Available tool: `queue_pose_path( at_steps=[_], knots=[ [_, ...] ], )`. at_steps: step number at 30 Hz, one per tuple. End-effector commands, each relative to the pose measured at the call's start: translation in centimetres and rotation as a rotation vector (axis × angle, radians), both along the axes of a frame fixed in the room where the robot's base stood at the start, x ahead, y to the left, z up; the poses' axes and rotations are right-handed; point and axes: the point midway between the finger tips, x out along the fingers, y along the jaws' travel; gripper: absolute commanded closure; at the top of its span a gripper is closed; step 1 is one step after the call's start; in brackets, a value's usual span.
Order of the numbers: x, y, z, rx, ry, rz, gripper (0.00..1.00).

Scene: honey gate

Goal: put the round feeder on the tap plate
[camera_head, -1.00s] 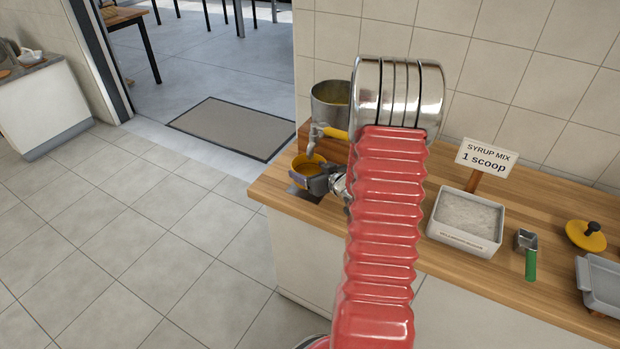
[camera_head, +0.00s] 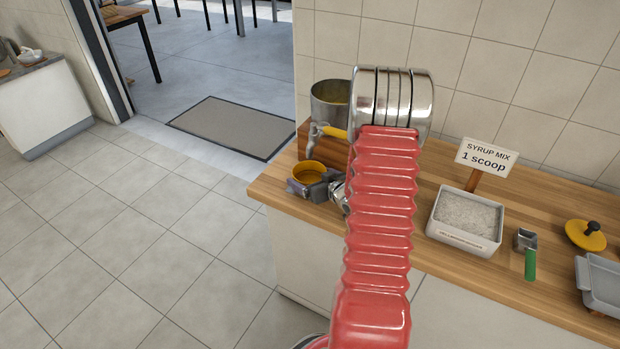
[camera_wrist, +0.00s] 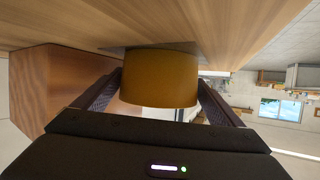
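The round feeder (camera_head: 307,174) is a yellow-orange cup, upright over the counter's left end, below the tap (camera_head: 318,131). In the wrist view the feeder (camera_wrist: 160,80) is between my two fingers, whose tips appear to meet its sides. My gripper (camera_head: 311,187) looks shut on it. The tap plate shows as a grey patch (camera_wrist: 150,46) against the feeder's base in the wrist view. I cannot tell whether the feeder touches it. In the head view my gripper and the feeder hide the plate.
To the right are a white tub of powder (camera_head: 466,217), a sign (camera_head: 486,157), a green-handled scoop (camera_head: 529,255), a yellow lid (camera_head: 585,235) and a grey tray (camera_head: 602,280). The counter's front edge is close.

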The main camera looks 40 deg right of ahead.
Motion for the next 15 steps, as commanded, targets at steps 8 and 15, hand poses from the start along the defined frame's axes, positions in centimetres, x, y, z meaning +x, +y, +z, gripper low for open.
queue_pose_path(
  at_steps=[8, 15],
  knots=[
    [0.0, 0.0, 0.0, 0.0, 0.0, -0.001, 0.06],
    [-1.1, 0.0, 0.6, 0.0, 0.0, -0.002, 0.06]
  ],
)
